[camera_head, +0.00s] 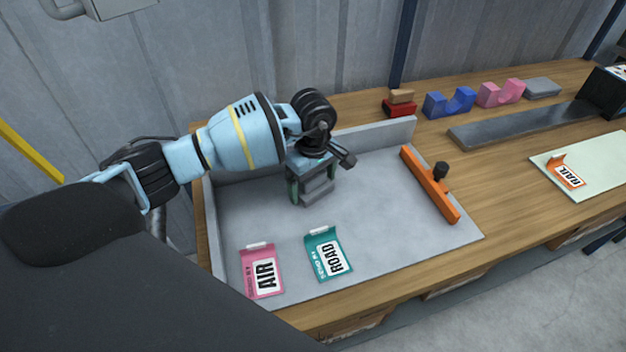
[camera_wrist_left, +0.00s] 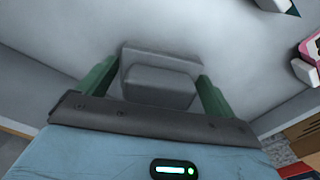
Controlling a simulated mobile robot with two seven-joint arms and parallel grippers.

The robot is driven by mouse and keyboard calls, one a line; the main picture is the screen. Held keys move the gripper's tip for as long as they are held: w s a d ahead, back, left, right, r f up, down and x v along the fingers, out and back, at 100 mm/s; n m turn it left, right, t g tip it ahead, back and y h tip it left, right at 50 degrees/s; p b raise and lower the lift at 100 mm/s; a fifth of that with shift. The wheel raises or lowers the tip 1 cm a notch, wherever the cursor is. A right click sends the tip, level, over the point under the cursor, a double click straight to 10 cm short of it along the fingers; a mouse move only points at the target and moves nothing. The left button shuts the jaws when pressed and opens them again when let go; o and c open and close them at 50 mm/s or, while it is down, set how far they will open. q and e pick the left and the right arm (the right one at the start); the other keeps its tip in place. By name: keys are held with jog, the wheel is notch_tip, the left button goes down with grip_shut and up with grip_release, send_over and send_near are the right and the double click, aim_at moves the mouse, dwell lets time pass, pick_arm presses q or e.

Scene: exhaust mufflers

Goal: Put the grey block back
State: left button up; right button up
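The grey block (camera_head: 318,188) is at the back middle of the grey mat, under my left gripper (camera_head: 312,180). In the left wrist view the grey block (camera_wrist_left: 158,85) has a stepped look and sits between the two green fingers of the left gripper (camera_wrist_left: 157,82). The fingertips come up against its left and right sides, with no clear gap. The gripper points down; whether the block touches the mat (camera_head: 390,235) cannot be told. My right gripper is not in view.
At the back stand a small brown block on a red one (camera_head: 399,107), a blue cradle (camera_head: 449,103), a pink cradle (camera_head: 500,93) and a flat grey piece (camera_head: 542,88). An orange bar (camera_head: 430,185) lies on the mat's right. AIR (camera_head: 262,272) and ROAD (camera_head: 328,255) cards lie in front.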

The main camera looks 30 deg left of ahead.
pick_arm(q)
jog(key=shift+o, duration=0.6)
notch_tip(320, 180, up, 12)
jog(key=shift+r, duration=0.2)
